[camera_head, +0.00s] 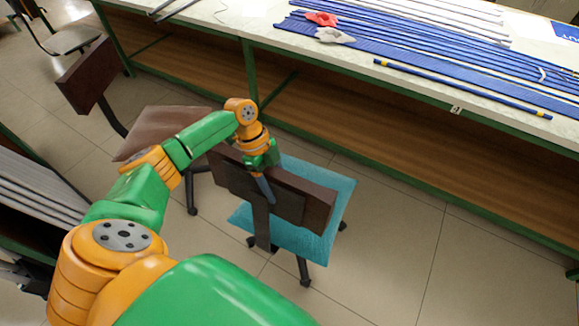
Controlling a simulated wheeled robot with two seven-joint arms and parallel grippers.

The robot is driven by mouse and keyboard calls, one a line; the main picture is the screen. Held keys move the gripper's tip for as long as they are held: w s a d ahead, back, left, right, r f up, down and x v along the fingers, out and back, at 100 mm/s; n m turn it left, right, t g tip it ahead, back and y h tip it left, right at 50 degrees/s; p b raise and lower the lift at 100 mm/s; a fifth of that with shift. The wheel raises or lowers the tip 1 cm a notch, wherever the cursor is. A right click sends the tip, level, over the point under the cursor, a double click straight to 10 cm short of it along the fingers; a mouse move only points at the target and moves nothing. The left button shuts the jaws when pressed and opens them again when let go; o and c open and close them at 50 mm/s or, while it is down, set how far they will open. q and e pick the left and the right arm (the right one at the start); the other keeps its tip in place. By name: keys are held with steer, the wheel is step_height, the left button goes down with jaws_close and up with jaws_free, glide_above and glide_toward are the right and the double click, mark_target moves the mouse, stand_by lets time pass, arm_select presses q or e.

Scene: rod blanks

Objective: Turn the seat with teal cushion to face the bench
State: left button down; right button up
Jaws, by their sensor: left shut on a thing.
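The seat with the teal cushion (325,192) stands on the tiled floor in front of the bench (400,92). Its dark brown backrest (300,201) is on the near side, and the teal cushion lies beyond it, toward the bench. My left gripper (266,186) is shut on the top edge of the backrest, left of its middle; the arm hides part of that edge. Dark wheeled legs show below the seat. My right gripper is not in view.
A brown-cushioned chair (150,122) with a dark backrest stands close to the left. Another chair (75,38) is at the far left. Blue rods (450,75), a red cloth (321,19) and a grey glove (335,36) lie on the bench. Floor to the right is clear.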

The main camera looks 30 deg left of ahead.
arm_select(q)
steer(key=shift+s+a+m, duration=0.1)
steer(key=shift+a+m, duration=0.2)
steer(key=shift+a, duration=0.1)
steer(key=shift+c, duration=0.6)
jaws_free()
steer(key=b+v, duration=0.1)
steer(key=v, duration=0.5)
steer(key=shift+a+r, duration=0.1)
steer(key=shift+r, duration=0.05)
steer(key=shift+a+r, duration=0.1)
steer(key=shift+r, duration=0.3)
